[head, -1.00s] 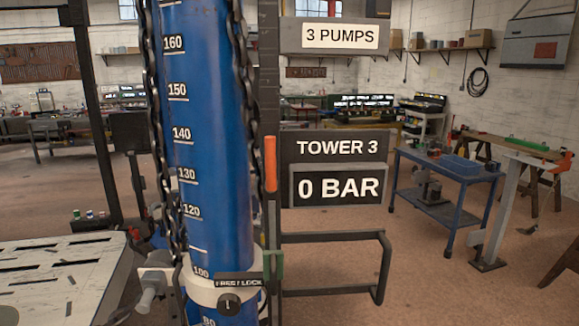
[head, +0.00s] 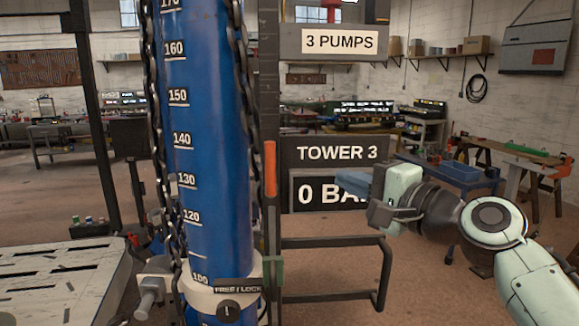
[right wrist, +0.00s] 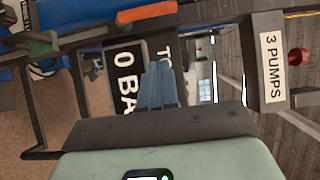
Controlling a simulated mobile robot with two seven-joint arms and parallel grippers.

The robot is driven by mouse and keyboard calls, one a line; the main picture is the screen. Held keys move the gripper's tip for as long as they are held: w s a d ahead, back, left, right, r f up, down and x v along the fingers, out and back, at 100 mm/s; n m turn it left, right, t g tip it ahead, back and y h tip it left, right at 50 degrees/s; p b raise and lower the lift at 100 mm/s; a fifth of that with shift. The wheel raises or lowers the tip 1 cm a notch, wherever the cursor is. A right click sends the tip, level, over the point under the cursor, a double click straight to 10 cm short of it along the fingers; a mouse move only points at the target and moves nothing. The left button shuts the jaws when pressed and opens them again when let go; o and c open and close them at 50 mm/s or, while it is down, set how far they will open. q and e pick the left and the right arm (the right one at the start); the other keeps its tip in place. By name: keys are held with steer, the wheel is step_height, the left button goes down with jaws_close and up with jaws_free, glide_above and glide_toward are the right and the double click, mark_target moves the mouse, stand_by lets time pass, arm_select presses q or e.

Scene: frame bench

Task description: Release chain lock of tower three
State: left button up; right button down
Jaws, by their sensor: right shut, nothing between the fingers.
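The blue tower (head: 215,150) stands upright with a white scale and black chains (head: 153,130) along its sides. A white collar (head: 198,289) around it carries a FREE/LOCK label (head: 238,287) and a round black knob (head: 228,310); I cannot tell which word the knob points to. An orange lever (head: 270,168) stands upright on the dark post, and also shows in the right wrist view (right wrist: 147,12). My right gripper (head: 350,183) is shut and empty, right of the lever and apart from it, in front of the BAR display. My left gripper is out of view.
The TOWER 3 sign (head: 336,150) and 0 BAR display (head: 305,194) are behind my gripper. A green bracket (head: 272,272) and a black tube frame (head: 384,265) are lower down. A grey metal clamp (head: 150,290) sticks out left of the collar.

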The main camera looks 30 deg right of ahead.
steer(key=p, duration=0.4)
glide_toward(271, 166)
steer(key=w+d, duration=0.4)
steer(key=w, duration=0.1)
arm_select(q)
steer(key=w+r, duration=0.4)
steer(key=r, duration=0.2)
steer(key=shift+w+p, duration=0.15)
steer(key=shift+p, duration=0.25)
arm_select(e)
steer(key=w+a, duration=0.2)
steer(key=a, duration=0.1)
steer(key=shift+r, duration=0.3)
steer(key=shift+s, duration=0.2)
